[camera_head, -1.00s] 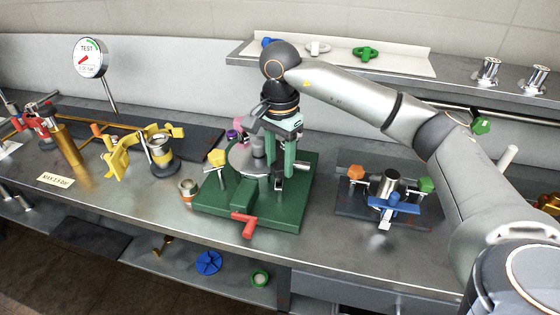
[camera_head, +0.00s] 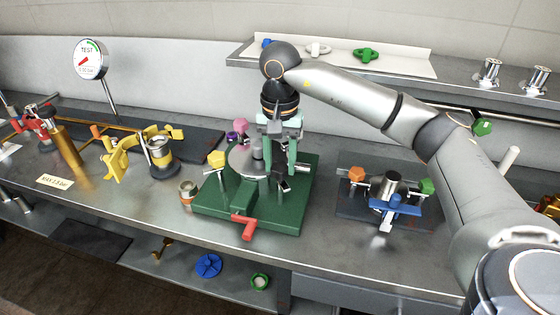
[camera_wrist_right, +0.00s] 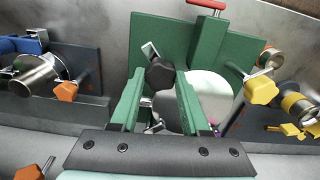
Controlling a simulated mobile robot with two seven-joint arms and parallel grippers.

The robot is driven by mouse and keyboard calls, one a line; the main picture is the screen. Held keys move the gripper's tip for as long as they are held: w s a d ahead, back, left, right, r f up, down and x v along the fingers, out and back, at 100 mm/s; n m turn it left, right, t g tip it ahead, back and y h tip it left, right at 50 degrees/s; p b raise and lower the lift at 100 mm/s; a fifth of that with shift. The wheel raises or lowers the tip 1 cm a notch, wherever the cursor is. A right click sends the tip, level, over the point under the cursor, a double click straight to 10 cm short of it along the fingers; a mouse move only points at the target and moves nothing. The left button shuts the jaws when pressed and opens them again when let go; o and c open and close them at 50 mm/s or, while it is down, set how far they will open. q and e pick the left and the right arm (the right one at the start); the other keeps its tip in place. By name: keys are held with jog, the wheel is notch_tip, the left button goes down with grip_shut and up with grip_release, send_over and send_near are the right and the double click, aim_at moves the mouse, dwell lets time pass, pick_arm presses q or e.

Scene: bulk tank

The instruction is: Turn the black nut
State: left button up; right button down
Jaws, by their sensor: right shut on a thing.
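The black nut (camera_wrist_right: 160,74) shows in the right wrist view between the tips of my right gripper's green fingers (camera_wrist_right: 160,88). A flat metal piece (camera_wrist_right: 150,50) sticks out beside it. The nut is on the green fixture (camera_head: 222,203), which carries a round grey plate (camera_head: 240,158). In the head view my right gripper (camera_head: 279,172) points down over the right part of this fixture, shut on the nut. Its fingers mostly hide the nut there. My left gripper is in no view.
The fixture also carries a yellow knob (camera_head: 216,159), a pink knob (camera_head: 240,126) and a red handle (camera_head: 245,225) at its front. A small jar (camera_head: 188,191) stands to its left. A dark plate with a blue clamp (camera_head: 395,204) lies to the right.

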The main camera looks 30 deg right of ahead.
aim_at(280, 166)
jog(key=shift+c, duration=1.9)
grip_release()
notch_tip(280, 166, up, 13)
jog(key=p, duration=0.2)
jog(key=shift+f, duration=0.2)
